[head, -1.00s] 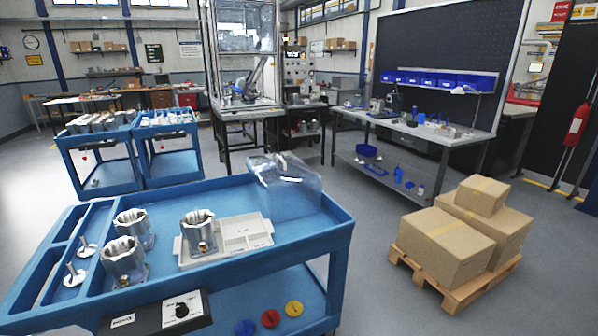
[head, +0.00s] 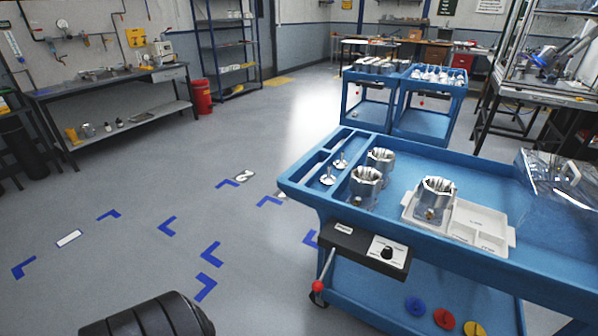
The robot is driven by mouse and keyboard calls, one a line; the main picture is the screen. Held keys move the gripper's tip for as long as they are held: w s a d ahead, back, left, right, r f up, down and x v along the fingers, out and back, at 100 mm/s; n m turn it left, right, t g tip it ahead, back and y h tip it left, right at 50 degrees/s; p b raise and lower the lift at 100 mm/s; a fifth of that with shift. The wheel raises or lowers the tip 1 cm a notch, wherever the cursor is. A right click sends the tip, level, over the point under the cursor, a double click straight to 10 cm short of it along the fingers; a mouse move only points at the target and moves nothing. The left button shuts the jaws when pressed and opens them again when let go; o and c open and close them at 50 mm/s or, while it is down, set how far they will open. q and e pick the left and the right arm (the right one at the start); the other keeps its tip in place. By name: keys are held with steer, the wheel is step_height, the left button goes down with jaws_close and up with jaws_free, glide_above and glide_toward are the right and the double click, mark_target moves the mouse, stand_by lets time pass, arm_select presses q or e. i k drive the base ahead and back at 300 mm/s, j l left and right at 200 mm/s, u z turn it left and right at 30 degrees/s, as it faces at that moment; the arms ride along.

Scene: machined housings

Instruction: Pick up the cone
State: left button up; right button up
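I cannot make out a clear cone in the head view. Two small pale discs with upright stems, one nearer (head: 327,179) and one farther (head: 340,164), stand in the left compartment of the blue cart (head: 460,262). Three metal housings are on the cart: one at the front left (head: 366,186), one behind it (head: 381,161) and one (head: 436,197) in the white tray (head: 480,224). Neither of my grippers is in view.
A black control box (head: 353,249) with a knob and a red-knobbed lever are on the cart's near side. Coloured discs lie on its lower shelf. A clear cover (head: 560,178) sits at the right. The grey floor left of the cart is open, with blue markings.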

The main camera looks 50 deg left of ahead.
mark_target(328, 179)
steer(key=u, duration=1.2)
